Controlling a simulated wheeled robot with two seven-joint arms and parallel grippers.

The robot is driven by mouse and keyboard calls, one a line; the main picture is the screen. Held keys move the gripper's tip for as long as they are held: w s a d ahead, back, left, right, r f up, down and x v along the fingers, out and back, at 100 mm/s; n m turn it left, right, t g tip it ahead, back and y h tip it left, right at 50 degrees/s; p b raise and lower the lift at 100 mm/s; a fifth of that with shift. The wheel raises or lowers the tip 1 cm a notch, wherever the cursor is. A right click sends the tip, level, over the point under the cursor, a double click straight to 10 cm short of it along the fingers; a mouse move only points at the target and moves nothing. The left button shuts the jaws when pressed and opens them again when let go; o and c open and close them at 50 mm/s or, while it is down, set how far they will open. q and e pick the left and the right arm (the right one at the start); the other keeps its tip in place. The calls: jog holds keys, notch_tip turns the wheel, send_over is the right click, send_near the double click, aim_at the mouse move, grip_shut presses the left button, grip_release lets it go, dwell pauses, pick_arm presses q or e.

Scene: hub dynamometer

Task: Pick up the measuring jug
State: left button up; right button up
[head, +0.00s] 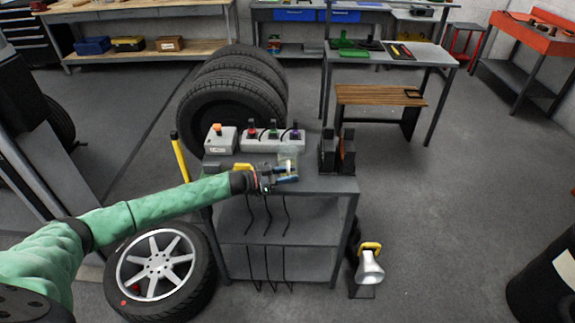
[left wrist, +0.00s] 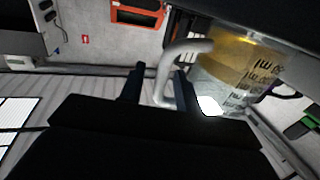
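The measuring jug (head: 289,155) is a small clear vessel on the top shelf of the grey cart. In the left wrist view the jug (left wrist: 232,75) shows dark scale marks, yellowish contents and a pale curved handle (left wrist: 165,75). My left gripper (head: 284,178) is at the near side of the jug. In the left wrist view the fingers of the left gripper (left wrist: 157,80) stand apart on either side of the lower handle, with a gap visible beside it. The gripper partly hides the jug in the head view. My right gripper is not in view.
The cart (head: 340,185) also bears a control box with an orange knob (head: 220,138), a strip with several coloured knobs (head: 272,138) and a dark upright holder (head: 337,152). A yellow-handled thing (head: 242,167) lies beside my wrist. Tyres (head: 232,95) stand behind the cart.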

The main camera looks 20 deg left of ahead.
pick_arm(q)
grip_shut()
jog(key=shift+r, duration=0.15)
dwell(0.4)
